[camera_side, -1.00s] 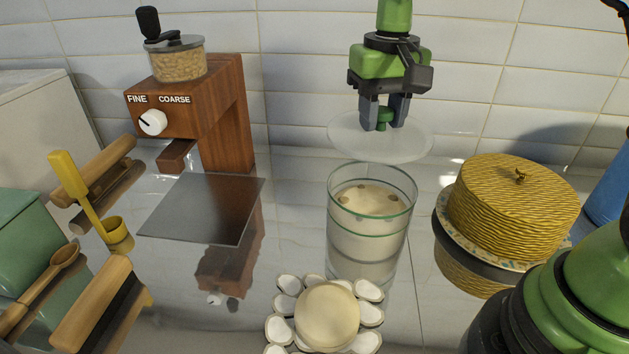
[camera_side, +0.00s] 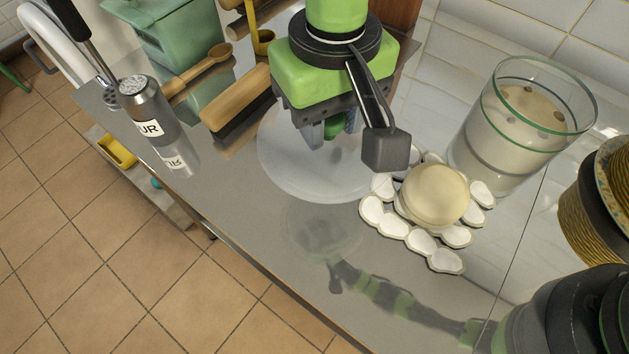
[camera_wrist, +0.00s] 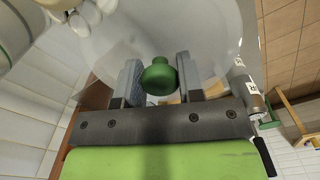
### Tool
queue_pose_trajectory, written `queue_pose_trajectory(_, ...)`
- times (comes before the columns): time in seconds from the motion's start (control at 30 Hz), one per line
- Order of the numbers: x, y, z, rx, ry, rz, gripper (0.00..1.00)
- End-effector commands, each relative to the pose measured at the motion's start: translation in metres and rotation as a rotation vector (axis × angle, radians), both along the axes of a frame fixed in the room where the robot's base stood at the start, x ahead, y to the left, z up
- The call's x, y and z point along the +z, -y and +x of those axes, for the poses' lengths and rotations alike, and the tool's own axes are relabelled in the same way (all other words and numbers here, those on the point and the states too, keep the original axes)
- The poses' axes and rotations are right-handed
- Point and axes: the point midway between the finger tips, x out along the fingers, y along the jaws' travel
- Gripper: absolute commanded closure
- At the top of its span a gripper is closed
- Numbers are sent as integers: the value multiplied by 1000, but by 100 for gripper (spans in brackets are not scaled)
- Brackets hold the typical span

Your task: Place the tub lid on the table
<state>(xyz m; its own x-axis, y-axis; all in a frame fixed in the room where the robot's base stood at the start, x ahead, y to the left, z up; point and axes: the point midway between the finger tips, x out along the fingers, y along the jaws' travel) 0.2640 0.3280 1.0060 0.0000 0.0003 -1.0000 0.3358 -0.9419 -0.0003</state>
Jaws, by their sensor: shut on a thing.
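The tub lid (camera_side: 275,165) is a clear round disc with a green knob (camera_wrist: 159,78). My gripper (camera_side: 335,128) is shut on the knob, with one finger on each side of it in the wrist view (camera_wrist: 159,72). The lid hangs level over the shiny grey table (camera_side: 270,235), left of the dough ball; a reflection below suggests a gap under it. The glass tub (camera_side: 515,125) stands open at the right with pale dough inside. My gripper hides part of the lid's far side.
A pale dough ball (camera_side: 436,195) sits among white oval pieces (camera_side: 393,224) close to the lid's right edge. The table's front edge (camera_side: 265,268) is near; bare surface lies in front.

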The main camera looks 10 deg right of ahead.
Motion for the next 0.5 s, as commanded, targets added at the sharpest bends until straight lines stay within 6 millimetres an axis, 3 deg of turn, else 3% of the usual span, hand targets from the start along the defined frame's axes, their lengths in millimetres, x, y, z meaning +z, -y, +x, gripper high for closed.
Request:
queue_pose_trajectory(0.13,-11,-17,-15,46,-1,-1,89)
queue_pose_trajectory(0.4,-59,-18,-18,52,-2,-4,89)
queue_pose_trajectory(0.5,-69,-19,-18,51,-2,-2,89)
